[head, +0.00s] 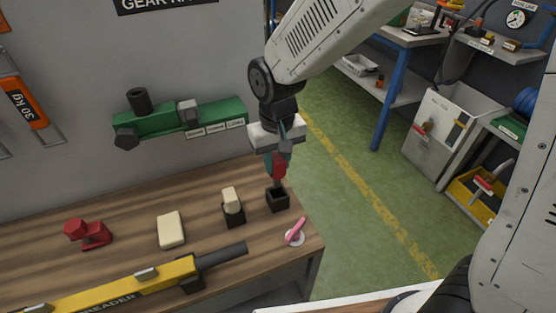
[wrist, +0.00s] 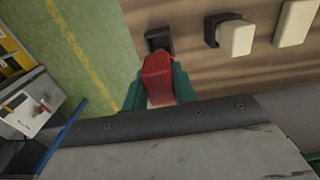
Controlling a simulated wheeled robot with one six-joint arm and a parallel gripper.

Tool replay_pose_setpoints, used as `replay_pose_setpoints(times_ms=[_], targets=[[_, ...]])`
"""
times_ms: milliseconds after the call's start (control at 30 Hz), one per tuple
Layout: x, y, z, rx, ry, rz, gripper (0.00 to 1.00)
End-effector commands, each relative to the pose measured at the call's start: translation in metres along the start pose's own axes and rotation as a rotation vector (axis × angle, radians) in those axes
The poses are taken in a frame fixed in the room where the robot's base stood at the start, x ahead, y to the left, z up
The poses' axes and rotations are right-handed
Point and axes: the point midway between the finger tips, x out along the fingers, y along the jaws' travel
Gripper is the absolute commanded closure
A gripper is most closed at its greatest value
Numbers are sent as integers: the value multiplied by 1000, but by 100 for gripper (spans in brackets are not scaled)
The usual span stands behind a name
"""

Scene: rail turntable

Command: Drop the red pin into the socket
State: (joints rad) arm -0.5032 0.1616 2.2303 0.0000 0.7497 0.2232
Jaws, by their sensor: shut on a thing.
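The red pin (head: 279,170) is held between the fingers of my gripper (head: 277,155). In the wrist view the red pin (wrist: 158,78) sits between the two green fingers of my gripper (wrist: 158,88). The socket (head: 277,199) is a small black square block with a dark opening, on the wooden bench near its right end. The pin hangs close above the socket. In the wrist view the socket (wrist: 158,40) shows just beyond the pin. I cannot tell whether the pin's lower end is inside the opening.
A black holder with a cream block (head: 232,201) stands left of the socket. A cream block (head: 171,230), a red part (head: 88,233), a pink-handled piece (head: 295,232) and a yellow spreader bar (head: 140,283) lie on the bench (head: 130,205). A green rail (head: 180,117) is behind.

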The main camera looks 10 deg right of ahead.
Motion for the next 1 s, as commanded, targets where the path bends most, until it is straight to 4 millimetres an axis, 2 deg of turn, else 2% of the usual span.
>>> replay_pose_setpoints(times_ms=[633, 1000], targets=[[-45, 0, 0, 0, 1, 0, 100], [-50, 0, 0, 0, 1, 0, 100]])
